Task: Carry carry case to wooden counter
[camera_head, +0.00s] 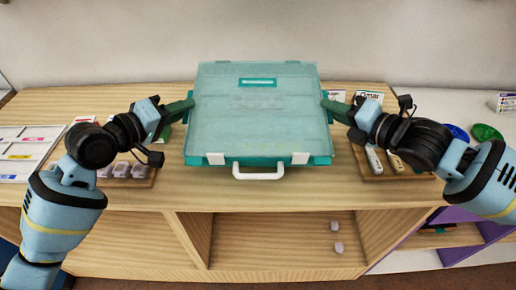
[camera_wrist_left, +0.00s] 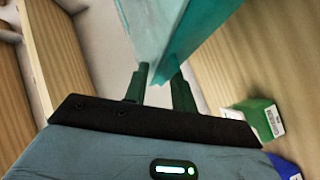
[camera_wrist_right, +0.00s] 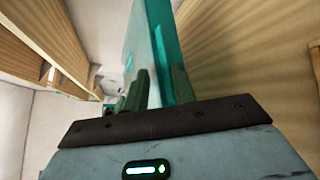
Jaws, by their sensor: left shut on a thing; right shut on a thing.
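The carry case (camera_head: 258,115) is a flat teal box with a translucent lid, a label and a white handle (camera_head: 258,174) facing me. It is in the middle of the head view, over the wooden counter (camera_head: 200,196); I cannot tell whether it touches the top. My left gripper (camera_head: 190,103) is shut on its left edge, and my right gripper (camera_head: 324,104) is shut on its right edge. The case's edge shows between the fingers in the left wrist view (camera_wrist_left: 165,45) and the right wrist view (camera_wrist_right: 158,50). The counter area under the case is hidden.
A tray of small pale items (camera_head: 125,170) sits on the counter at left, beside a sheet with coloured labels (camera_head: 25,150). A wooden tray with tools (camera_head: 390,165) is at right. Blue and green discs (camera_head: 486,132) lie on a white surface further right. Open shelves are below.

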